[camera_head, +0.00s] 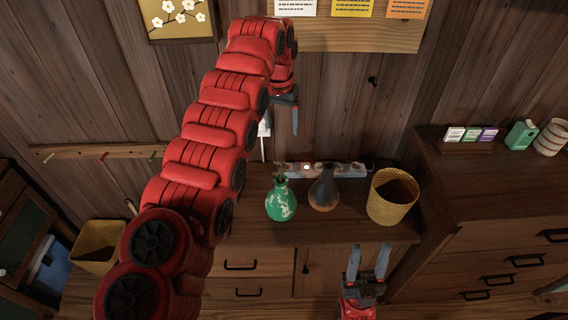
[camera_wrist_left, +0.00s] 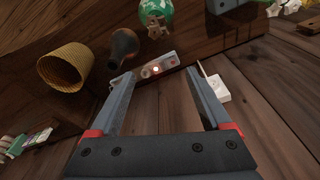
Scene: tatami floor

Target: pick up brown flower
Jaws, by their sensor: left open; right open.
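A green and white vase (camera_head: 281,205) stands on the wooden cabinet, with a small brown piece (camera_head: 280,181) at its mouth. In the left wrist view the brown piece (camera_wrist_left: 156,29) shows at the mouth of the green vase (camera_wrist_left: 156,9). I cannot tell whether it is a flower. A dark brown vase (camera_head: 324,192) stands just right of the green one; it also shows in the left wrist view (camera_wrist_left: 124,46). My left gripper (camera_wrist_left: 160,75) is open and empty, by the wall above the cabinet. My right gripper (camera_head: 369,250) is open and empty in front of the cabinet.
A woven basket (camera_head: 391,197) stands right of the vases. A power strip (camera_head: 345,169) with a lit light lies behind them. A taller dresser (camera_head: 480,190) stands at the right. A wooden board (camera_head: 345,37) with papers hangs on the wall.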

